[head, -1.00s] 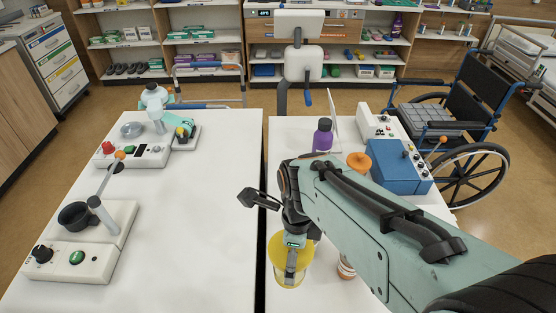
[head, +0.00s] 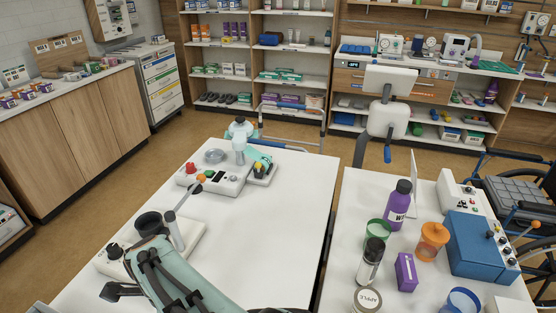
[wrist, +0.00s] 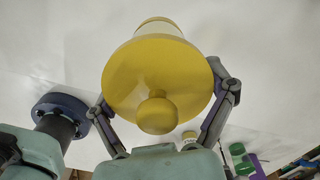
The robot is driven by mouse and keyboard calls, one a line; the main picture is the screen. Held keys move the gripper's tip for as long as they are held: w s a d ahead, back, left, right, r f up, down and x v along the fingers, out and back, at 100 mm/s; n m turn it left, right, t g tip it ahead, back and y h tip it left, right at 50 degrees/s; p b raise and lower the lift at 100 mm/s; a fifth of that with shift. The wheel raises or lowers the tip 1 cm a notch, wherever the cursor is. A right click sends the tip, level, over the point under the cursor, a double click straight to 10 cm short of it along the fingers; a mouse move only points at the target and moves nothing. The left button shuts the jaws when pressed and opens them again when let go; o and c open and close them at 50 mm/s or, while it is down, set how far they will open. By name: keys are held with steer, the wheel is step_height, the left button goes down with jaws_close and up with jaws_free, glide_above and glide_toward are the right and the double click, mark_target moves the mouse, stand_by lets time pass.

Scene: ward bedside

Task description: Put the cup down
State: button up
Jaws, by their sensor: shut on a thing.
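The cup shows in the wrist view as a round yellow lid (wrist: 145,75) with a knob, and part of the cup's body (wrist: 160,26) behind it. My gripper (wrist: 163,88) is shut on it, with one finger on each side. My arm hides the cup there. A white surface lies behind the cup in the wrist view; I cannot tell whether the cup touches it.
A white device with a black bowl (head: 148,225) stands beside my gripper. A device with coloured knobs (head: 215,180) stands further back. The right table holds a purple bottle (head: 398,208), an orange lidded cup (head: 432,242) and a blue box (head: 482,248). The left table's middle is clear.

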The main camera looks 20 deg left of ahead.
steer(key=shift+w+a+f, duration=0.35)
steer(key=shift+a+f, duration=0.2)
steer(key=shift+f, duration=0.8)
steer(key=shift+w+a+f, duration=0.3)
steer(key=shift+a+f, duration=0.3)
steer(key=shift+f, duration=0.7)
steer(key=shift+w+a+f, duration=0.35)
steer(key=shift+a+f, duration=0.2)
steer(key=shift+f, duration=0.8)
steer(key=shift+f, duration=0.1)
steer(key=o, duration=1)
steer(key=shift+f, duration=0.1)
step_height(320, 180, up, 12)
steer(key=shift+r, duration=0.2)
